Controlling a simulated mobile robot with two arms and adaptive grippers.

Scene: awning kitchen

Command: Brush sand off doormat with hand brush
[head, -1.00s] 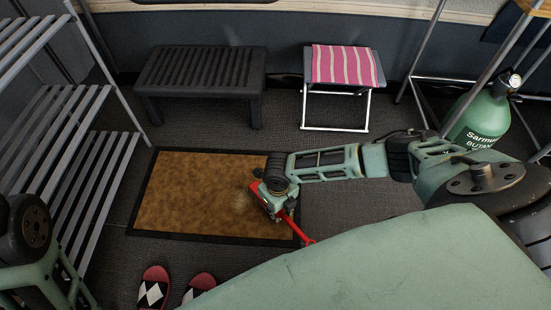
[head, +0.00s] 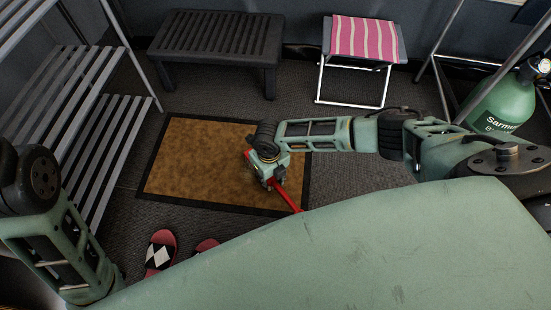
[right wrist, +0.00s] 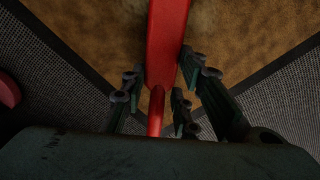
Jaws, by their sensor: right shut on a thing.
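The brown doormat (head: 195,165) with a dark border lies flat on the floor. My right gripper (head: 270,175) is over its right part, shut on the red hand brush (head: 286,197). The brush handle points toward the mat's near right corner; its head is mostly hidden behind the gripper. In the right wrist view the red brush (right wrist: 168,40) runs between the fingers (right wrist: 163,88), with the mat (right wrist: 110,25) beneath. A faint pale patch (right wrist: 205,15) shows on the mat there, possibly sand. My left arm shows at the left, but its gripper is out of view.
A grey slatted rack (head: 112,135) stands left of the mat. A dark slatted bench (head: 215,40) and a stool with a pink striped seat (head: 362,38) stand behind it. Slippers (head: 160,250) lie in front. A green butane bottle (head: 505,105) stands at the right.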

